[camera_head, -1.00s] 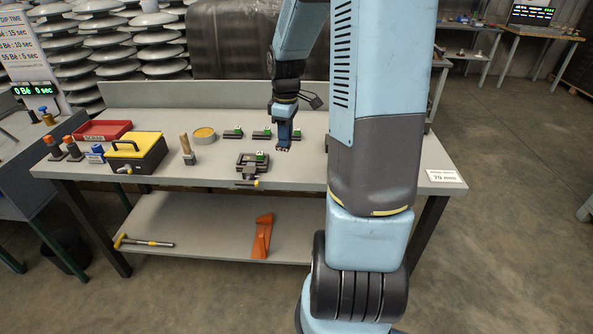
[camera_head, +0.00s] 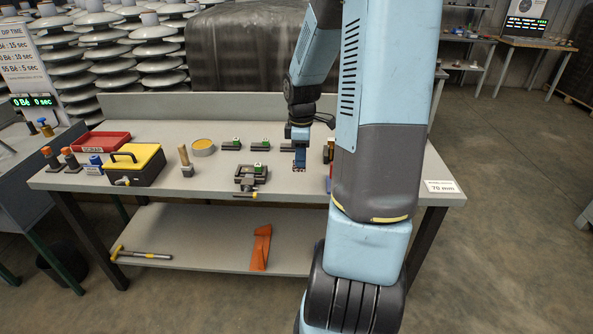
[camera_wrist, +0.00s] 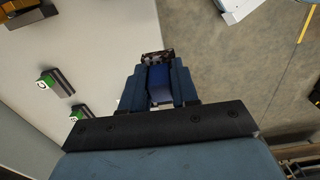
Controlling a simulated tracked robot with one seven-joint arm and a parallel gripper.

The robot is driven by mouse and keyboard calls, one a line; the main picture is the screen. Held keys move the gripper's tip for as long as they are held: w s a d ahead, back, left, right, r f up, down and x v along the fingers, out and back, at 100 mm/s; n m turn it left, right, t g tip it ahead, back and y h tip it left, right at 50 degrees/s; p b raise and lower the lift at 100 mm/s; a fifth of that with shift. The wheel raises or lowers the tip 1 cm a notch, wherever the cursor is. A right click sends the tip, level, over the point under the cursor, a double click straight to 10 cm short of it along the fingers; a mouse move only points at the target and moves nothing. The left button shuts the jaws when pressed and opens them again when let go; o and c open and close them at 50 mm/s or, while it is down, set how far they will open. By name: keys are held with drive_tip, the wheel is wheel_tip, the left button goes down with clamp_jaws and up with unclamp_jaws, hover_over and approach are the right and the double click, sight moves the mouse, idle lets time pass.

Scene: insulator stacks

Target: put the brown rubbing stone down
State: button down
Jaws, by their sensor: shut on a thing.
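The brown rubbing stone (camera_wrist: 152,57) is a small, speckled dark-brown block at the tips of my gripper (camera_wrist: 156,85). The blue fingers are shut on it in the wrist view. In the head view my gripper (camera_head: 299,158) points down over the grey workbench (camera_head: 215,180), right of a small dark vise (camera_head: 250,177). The stone (camera_head: 299,170) shows as a small dark patch under the fingertips. I cannot tell whether it touches the bench top.
Small dark blocks with green-and-white tags (camera_head: 260,144) stand behind the vise. A wooden-handled brush (camera_head: 185,160), yellow-lidded box (camera_head: 135,163) and red tray (camera_head: 103,141) are to the left. My arm hides the bench's right part, including things beside the gripper. A 70 mm card (camera_head: 442,186) lies far right.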

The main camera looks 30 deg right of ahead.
drive_tip(key=w+d+f, duration=0.1)
drive_tip(key=w+f, duration=0.1)
drive_tip(key=w+d+f, duration=0.1)
drive_tip(key=w+f, duration=0.1)
drive_tip(key=w+d+f, duration=0.1)
drive_tip(key=w+f, duration=0.1)
drive_tip(key=shift+w+f, duration=0.1)
drive_tip(key=shift+f, duration=1.8)
drive_tip(key=shift+f, duration=0.1)
drive_tip(key=c, duration=0.8)
unclamp_jaws()
drive_tip(key=shift+c, duration=0.2)
wheel_tip(320, 180, up, 12)
drive_tip(key=s+a+r+m+t+h, duration=0.1)
drive_tip(key=s+a+r+m, duration=0.25)
drive_tip(key=a+r, duration=0.45)
drive_tip(key=s+a+r+m+t, duration=0.1)
drive_tip(key=s+a+r+m, duration=0.1)
drive_tip(key=s+a+r, duration=0.2)
drive_tip(key=s+a+r+m+t, duration=0.2)
drive_tip(key=s+a+r+m, duration=0.1)
drive_tip(key=s, duration=0.7)
drive_tip(key=s+a+r+m+t+y, duration=0.1)
drive_tip(key=s+a+r+m, duration=0.1)
drive_tip(key=s+a+r, duration=0.2)
drive_tip(key=s+r, duration=0.1)
drive_tip(key=s, duration=0.2)
drive_tip(key=shift+s+a+r+t, duration=0.3)
drive_tip(key=shift+s+a+r, duration=0.05)
drive_tip(key=shift+s+a, duration=0.05)
